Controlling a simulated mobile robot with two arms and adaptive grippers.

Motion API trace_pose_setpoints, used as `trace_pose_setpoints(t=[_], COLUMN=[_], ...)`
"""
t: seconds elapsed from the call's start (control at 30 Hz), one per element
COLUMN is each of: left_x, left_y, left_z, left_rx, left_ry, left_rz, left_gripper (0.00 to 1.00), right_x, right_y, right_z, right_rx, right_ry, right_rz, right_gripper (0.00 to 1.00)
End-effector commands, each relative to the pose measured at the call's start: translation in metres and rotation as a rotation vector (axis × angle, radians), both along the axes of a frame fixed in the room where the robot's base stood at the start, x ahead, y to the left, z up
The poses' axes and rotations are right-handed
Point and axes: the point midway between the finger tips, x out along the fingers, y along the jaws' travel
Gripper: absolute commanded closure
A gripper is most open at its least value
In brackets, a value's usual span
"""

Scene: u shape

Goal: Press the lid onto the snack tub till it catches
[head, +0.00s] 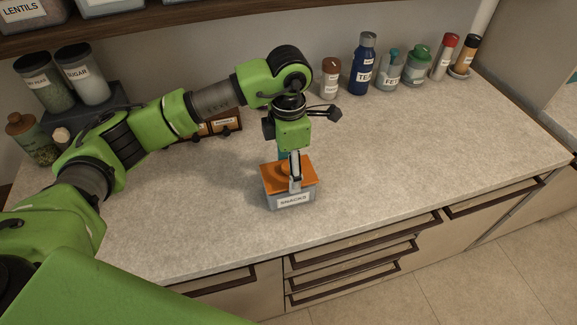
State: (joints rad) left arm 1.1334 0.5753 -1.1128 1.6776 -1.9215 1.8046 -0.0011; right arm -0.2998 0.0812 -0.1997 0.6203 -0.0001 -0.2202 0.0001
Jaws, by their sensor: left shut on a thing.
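The snack tub (277,203) is a grey box with a "SNACKS" label on its front, standing on the counter near the middle. The orange lid (308,176) lies over the top of the tub. I cannot tell whether its edges are caught. My left gripper (293,182) reaches down from above and is shut on the lid's raised middle part. The gripper hides part of the lid. My right gripper is not in view.
The counter (400,150) is clear around the tub. Jars and bottles, among them a blue bottle (363,68), line the back right. The counter's front edge lies close below the tub.

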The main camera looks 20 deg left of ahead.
Motion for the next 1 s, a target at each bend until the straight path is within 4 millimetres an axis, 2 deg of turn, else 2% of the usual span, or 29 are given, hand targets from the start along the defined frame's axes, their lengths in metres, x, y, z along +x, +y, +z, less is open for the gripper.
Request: trace_pose_setpoints(t=[1.0], left_x=[-0.0001], left_y=[0.0000], left_z=[-0.0032], left_rx=[0.000], left_ry=[0.000], left_rz=[0.000], left_gripper=[0.60], right_x=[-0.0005], right_y=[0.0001], right_z=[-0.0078], right_rx=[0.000], right_ry=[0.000], right_rz=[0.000], right_gripper=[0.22])
